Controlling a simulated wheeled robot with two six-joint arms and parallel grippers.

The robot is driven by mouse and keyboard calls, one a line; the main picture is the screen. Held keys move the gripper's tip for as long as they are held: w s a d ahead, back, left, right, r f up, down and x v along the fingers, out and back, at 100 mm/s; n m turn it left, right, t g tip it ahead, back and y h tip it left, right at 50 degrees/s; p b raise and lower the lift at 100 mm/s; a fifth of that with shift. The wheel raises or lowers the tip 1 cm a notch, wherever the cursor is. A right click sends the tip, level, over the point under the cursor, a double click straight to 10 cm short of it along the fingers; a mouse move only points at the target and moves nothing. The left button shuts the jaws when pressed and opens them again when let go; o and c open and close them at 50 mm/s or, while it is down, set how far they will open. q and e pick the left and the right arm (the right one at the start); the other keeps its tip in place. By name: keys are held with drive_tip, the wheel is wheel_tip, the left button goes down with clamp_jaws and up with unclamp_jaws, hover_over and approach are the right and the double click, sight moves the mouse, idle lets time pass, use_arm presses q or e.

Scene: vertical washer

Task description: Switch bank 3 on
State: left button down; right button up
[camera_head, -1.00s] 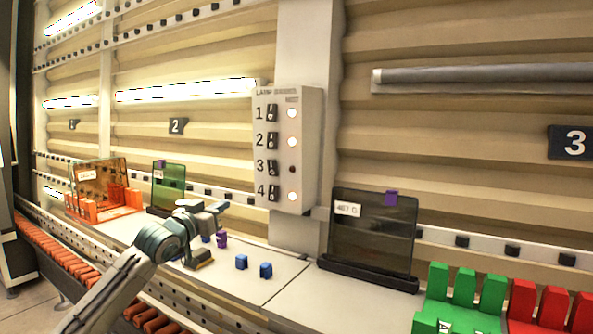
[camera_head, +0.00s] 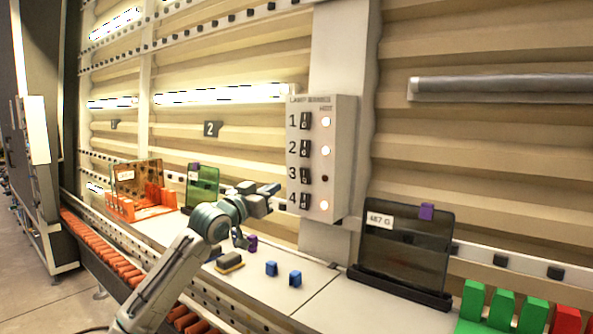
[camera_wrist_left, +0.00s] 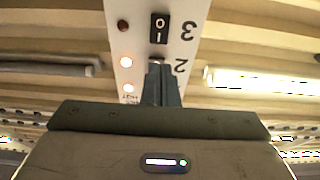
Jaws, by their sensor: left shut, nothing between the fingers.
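A white switch box (camera_head: 334,145) on the wall post carries rocker switches numbered 1 to 4, each with a small lamp. The lamps beside 1, 2 and 4 glow; the lamp (camera_head: 325,178) beside 3 is dark. The bank 3 switch (camera_head: 305,174) also shows upside down in the left wrist view (camera_wrist_left: 159,28), above the fingers, beside its dark lamp (camera_wrist_left: 122,25). My left gripper (camera_head: 274,188) is shut and empty, just left of the box in the head view. Its fingertips (camera_wrist_left: 160,72) overlap the switch 2 area in the wrist view; contact cannot be told. My right gripper is out of view.
The tube lamp (camera_head: 500,88) at right is unlit; bank 2's tube (camera_head: 222,94) is lit. Below stand a dark panel (camera_head: 405,245) in a black base, blue blocks (camera_head: 271,268), a green rack (camera_head: 500,308) and an orange rack (camera_head: 120,210). The shelf front is partly clear.

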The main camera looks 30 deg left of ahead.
sight(303, 172)
use_arm(q)
drive_tip(key=w+p, duration=0.2)
drive_tip(key=w, duration=0.1)
drive_tip(key=w+r+p, duration=0.1)
drive_tip(key=w+p, duration=0.1)
drive_tip(key=w, duration=0.1)
drive_tip(key=w+r+p, duration=0.1)
drive_tip(key=w, duration=0.2)
drive_tip(key=shift+w+d+p, duration=0.25)
drive_tip(key=shift+d+p, duration=0.15)
drive_tip(key=shift+w+f, duration=0.1)
drive_tip(key=shift+w, duration=0.4)
